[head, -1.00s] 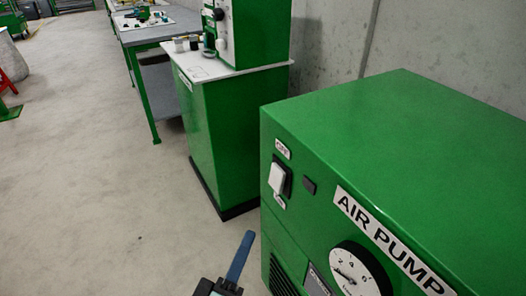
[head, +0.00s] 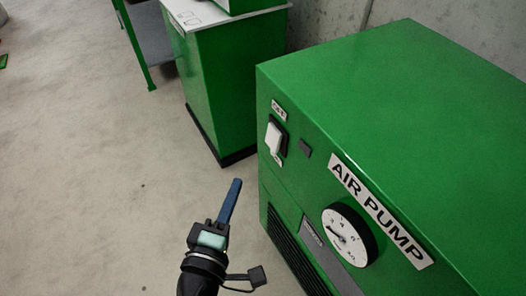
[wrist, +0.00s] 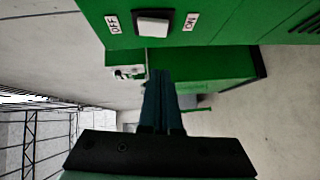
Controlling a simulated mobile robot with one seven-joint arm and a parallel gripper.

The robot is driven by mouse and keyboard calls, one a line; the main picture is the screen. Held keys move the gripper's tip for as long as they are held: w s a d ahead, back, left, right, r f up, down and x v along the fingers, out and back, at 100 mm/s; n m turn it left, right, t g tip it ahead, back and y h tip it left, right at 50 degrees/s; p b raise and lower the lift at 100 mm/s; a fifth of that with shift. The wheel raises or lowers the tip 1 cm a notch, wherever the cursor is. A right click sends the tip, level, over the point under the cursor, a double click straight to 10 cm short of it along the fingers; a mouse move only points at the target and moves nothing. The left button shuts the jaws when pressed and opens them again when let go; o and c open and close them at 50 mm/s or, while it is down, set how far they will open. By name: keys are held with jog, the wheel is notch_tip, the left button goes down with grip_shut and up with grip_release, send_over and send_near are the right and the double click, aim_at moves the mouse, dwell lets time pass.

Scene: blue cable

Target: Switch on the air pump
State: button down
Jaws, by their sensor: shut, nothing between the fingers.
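The air pump (head: 370,100) is a large green box at the right of the head view, with an "AIR PUMP" label and a round dial (head: 348,236). Its white rocker switch (head: 274,139) sits at the upper left of the front panel, and a small dark square is to its right. In the wrist view the switch (wrist: 153,24) lies between an "OFF" label and an "ON" label. My gripper (head: 235,183) is shut and empty, its blue fingers pointing up, below and left of the switch and apart from it. In the wrist view the fingers (wrist: 161,80) end just short of the switch.
A green cabinet (head: 215,90) with a white top stands behind the pump, with a grey-topped table (head: 138,20) beyond it. A concrete wall runs behind. The floor (head: 90,180) to the left is clear.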

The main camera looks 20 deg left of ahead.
send_near(269, 144)
jog(key=w+a, duration=0.3)
jog(key=a, duration=0.1)
jog(key=w+d, duration=0.2)
jog(key=shift+w+d+f+p, duration=0.1)
jog(key=shift+w+d+p, duration=0.05)
jog(key=shift+w+p, duration=0.2)
jog(key=shift+w+d+f, duration=0.1)
jog(key=shift+w+d, duration=0.15)
jog(key=b, duration=0.1)
jog(key=f+b, duration=0.1)
jog(key=shift+w+d+n+t+b, duration=0.25)
jog(key=shift+n+t+b, duration=0.05)
jog(key=shift+b, duration=0.1)
jog(key=shift+r, duration=0.35)
jog(key=shift+f, duration=0.1)
